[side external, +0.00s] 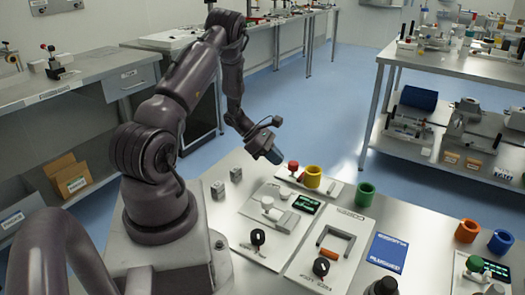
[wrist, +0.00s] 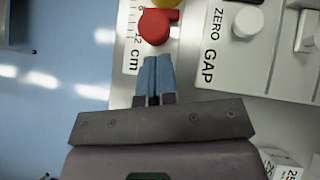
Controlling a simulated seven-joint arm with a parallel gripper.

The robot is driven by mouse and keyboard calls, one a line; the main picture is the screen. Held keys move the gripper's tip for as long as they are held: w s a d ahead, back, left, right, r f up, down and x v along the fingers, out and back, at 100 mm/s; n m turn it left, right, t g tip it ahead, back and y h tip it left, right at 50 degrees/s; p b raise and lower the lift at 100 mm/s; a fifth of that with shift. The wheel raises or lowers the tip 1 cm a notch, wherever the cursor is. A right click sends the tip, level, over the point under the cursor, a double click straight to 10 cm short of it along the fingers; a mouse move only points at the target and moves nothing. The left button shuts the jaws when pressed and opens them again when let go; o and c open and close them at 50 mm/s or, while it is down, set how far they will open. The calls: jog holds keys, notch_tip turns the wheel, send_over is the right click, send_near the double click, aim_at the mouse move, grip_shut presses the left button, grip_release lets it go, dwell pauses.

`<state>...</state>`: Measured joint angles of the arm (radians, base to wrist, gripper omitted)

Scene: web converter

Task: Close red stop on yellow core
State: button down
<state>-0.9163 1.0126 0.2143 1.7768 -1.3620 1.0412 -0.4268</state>
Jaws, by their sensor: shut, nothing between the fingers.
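The red stop (side external: 293,166) stands on a white scaled strip on the table, left of the yellow core (side external: 312,176) with a small gap between them. In the wrist view the red stop (wrist: 157,26) has a round knob and a part reaching right. The yellow core (wrist: 152,3) is cut off at the top edge. My gripper (side external: 275,157) is above the table beside the red stop. In the wrist view my gripper (wrist: 153,60) has its blue fingers together, tips just below the red stop. I cannot tell whether they touch it.
A white gap device (wrist: 235,45) with knobs lies right of the fingers. A green core (side external: 365,194), an orange core (side external: 467,231) and a blue core (side external: 501,242) stand to the right. Two small metal blocks (side external: 236,174) are near the table's left edge.

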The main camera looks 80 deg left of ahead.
aim_at(294, 165)
jog(key=shift+w+d, duration=0.3)
jog(key=shift+w, duration=0.25)
jog(key=shift+w+d, duration=1.25)
